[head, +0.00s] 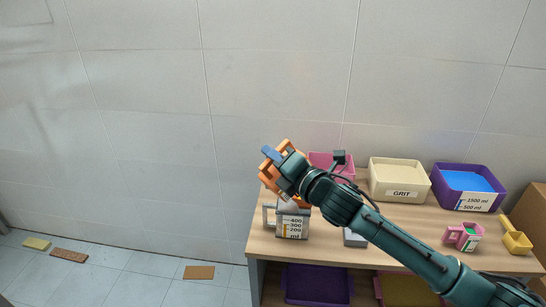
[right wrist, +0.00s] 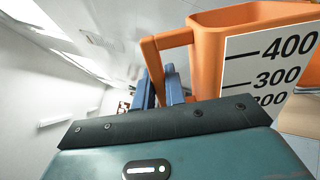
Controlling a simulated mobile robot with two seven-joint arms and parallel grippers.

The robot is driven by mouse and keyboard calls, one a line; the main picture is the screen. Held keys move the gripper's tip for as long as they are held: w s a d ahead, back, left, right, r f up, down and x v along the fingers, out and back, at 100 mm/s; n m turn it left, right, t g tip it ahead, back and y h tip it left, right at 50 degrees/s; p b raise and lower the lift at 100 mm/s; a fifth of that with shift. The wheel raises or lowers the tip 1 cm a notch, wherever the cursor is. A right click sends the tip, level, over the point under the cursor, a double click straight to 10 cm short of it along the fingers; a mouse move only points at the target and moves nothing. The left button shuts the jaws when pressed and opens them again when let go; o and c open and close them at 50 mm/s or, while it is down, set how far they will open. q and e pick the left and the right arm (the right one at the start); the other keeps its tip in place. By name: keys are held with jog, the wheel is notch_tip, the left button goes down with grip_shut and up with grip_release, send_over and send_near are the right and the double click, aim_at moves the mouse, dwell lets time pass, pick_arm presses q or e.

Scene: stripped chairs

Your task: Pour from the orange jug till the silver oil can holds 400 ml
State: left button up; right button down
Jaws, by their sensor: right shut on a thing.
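The silver oil can (head: 292,224) stands upright on the wooden table near its left end. It has a pale handle on its left and a white scale marked 400, 300, 200 ml. My right gripper (head: 270,154) is shut on the handle of the orange jug (head: 268,177) and holds it above the can. My arm hides much of the jug in the head view. In the right wrist view, the blue fingers (right wrist: 160,90) grip the handle, and the jug (right wrist: 207,60) shows a scale with 400 and 300. My left gripper is out of view.
Behind stand a pink bin (head: 330,158), a cream GRIT bin (head: 400,180) and a purple bin (head: 444,187) with blue contents. A pink jug (head: 454,236), a yellow scoop (head: 517,242) and a grey object (head: 354,238) are to the right. Trays sit on the lower shelf.

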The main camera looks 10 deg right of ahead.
aim_at(266, 181)
jog(key=shift+w+d+r+m, duration=0.1)
jog(key=shift+d+m, duration=0.05)
jog(key=shift+m, duration=0.15)
dwell(0.5)
jog(key=shift+w+d+m, duration=0.15)
jog(key=shift+d+m, duration=0.1)
jog(key=shift+m, duration=0.15)
dwell(1.3)
dwell(0.4)
jog(key=shift+s+a+n, duration=0.4)
jog(key=shift+a+n, duration=0.25)
jog(key=shift+n, duration=0.45)
jog(key=n, duration=0.1)
jog(key=a+f+n, duration=0.1)
jog(key=n, duration=0.1)
jog(key=shift+s+a+f+n, duration=0.25)
jog(key=shift+s+f+n, duration=0.1)
jog(key=shift+n, duration=0.05)
notch_tip(266, 181, down, 4)
jog(key=n+b, duration=0.1)
jog(key=n, duration=0.3)
jog(key=shift+r+n, duration=0.1)
jog(key=shift+n, duration=0.2)
jog(key=shift+w+d+f+n+b, duration=0.1)
jog(key=shift+d+f+n+b, duration=0.1)
jog(key=shift+f+n+b, duration=0.35)
jog(key=shift+w+d+f+n+b, duration=0.1)
jog(key=shift+d+f+n+b, duration=0.1)
jog(key=shift+f+n, duration=0.55)
